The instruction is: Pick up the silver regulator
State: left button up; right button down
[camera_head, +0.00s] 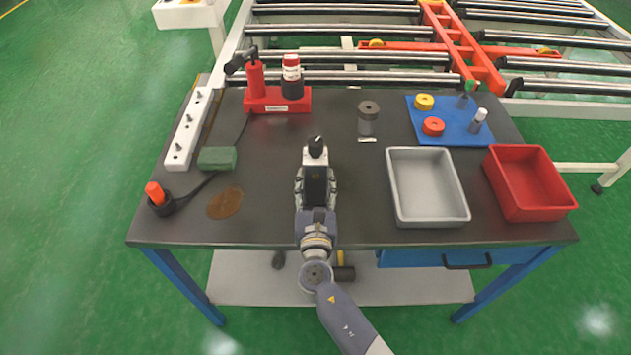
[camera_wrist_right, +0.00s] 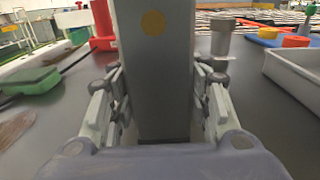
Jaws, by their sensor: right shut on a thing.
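The silver regulator (camera_head: 315,157) is a light grey block with a black knob on top, near the middle of the table in the head view. In the right wrist view its tall grey body (camera_wrist_right: 152,70), with a yellow dot, fills the space between the fingers. My right gripper (camera_head: 316,186) is shut on it, one finger on each side; the right wrist view shows these fingers (camera_wrist_right: 155,105) too. The regulator looks upright. Its lower end is hidden, so I cannot tell whether it touches the table. My left gripper is not in view.
On the dark table (camera_head: 270,220) are a grey tray (camera_head: 392,190), a red bin (camera_head: 500,190), a blue mat (camera_head: 452,130) with small parts, a grey cylinder (camera_head: 368,122), a red holder (camera_head: 268,106), a green block (camera_head: 217,158), a white strip (camera_head: 184,140) and a brown stain.

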jog(key=shift+r, duration=0.9)
notch_tip(320, 180, up, 2)
jog(key=shift+w+r+p, duration=0.1)
jog(key=shift+p, duration=0.35)
jog(key=s+r+b, duration=0.1)
jog(key=s+b, duration=0.1)
jog(key=s, duration=1.4)
jog(key=shift+r, duration=0.1)
jog(key=p, duration=0.2)
send_near(316, 178)
jog(key=shift+w+a+r, duration=0.1)
jog(key=shift+w, duration=6.1)
